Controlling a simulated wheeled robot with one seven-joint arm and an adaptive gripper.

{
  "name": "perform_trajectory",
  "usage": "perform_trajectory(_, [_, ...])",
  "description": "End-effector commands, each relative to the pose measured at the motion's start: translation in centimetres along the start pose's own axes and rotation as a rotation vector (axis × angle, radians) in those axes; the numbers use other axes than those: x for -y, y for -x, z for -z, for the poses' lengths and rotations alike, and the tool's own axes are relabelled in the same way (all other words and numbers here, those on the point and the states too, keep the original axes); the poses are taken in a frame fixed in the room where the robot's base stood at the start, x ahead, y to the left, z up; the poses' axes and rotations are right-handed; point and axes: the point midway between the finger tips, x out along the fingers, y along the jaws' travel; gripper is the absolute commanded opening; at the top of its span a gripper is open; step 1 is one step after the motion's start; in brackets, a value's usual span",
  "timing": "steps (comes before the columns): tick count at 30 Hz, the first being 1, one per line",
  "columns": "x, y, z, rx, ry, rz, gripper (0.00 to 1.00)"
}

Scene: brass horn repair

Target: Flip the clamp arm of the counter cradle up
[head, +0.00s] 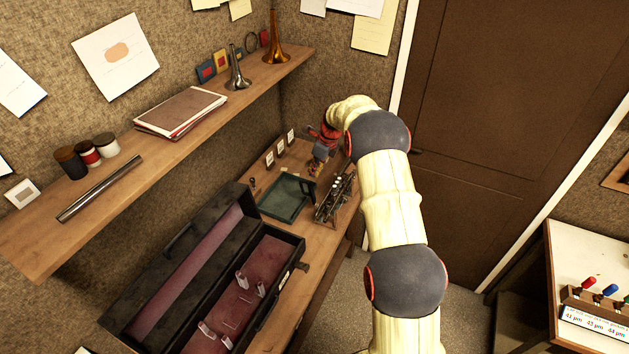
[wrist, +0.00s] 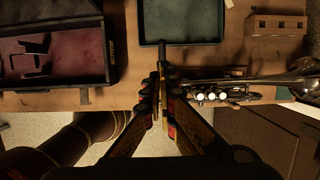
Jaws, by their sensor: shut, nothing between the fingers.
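The horn (wrist: 215,93) lies on the counter cradle in the wrist view, its three pale valve caps upward and its bell (wrist: 304,68) to the right. It also shows small in the head view (head: 335,198). A dark upright bar (wrist: 162,52), which looks like the clamp arm, stands at the horn's left end, just beyond my fingertips. The rest of the cradle is hard to make out under the horn. My gripper (wrist: 163,88) is shut and empty, close to this bar; I cannot tell if they touch. In the head view my gripper (head: 318,168) is small and partly hidden.
A green tray (wrist: 180,40) lies behind the bar. An open dark case with red lining (wrist: 107,50) is to the left. A wooden block (wrist: 275,25) stands at the back right. A wall shelf (head: 150,165) overhangs the counter's left side. A door (head: 480,90) is behind my arm.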

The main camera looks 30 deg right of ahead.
Motion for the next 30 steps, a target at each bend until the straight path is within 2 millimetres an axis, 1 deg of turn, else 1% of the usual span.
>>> perform_trajectory(3, [-0.1,1.2,-1.8,-0.002,0.003,-0.002,0.00])
perform_trajectory(6, [-0.1,2.3,-3.0,-0.002,0.000,-0.002,0.00])
perform_trajectory(10, [-0.1,3.3,-4.1,-0.002,0.000,-0.003,0.00])
perform_trajectory(15, [-0.1,3.8,-4.6,-0.004,0.000,-0.004,0.00])
perform_trajectory(30, [-0.1,3.9,-4.6,-0.003,0.006,-0.003,0.00])
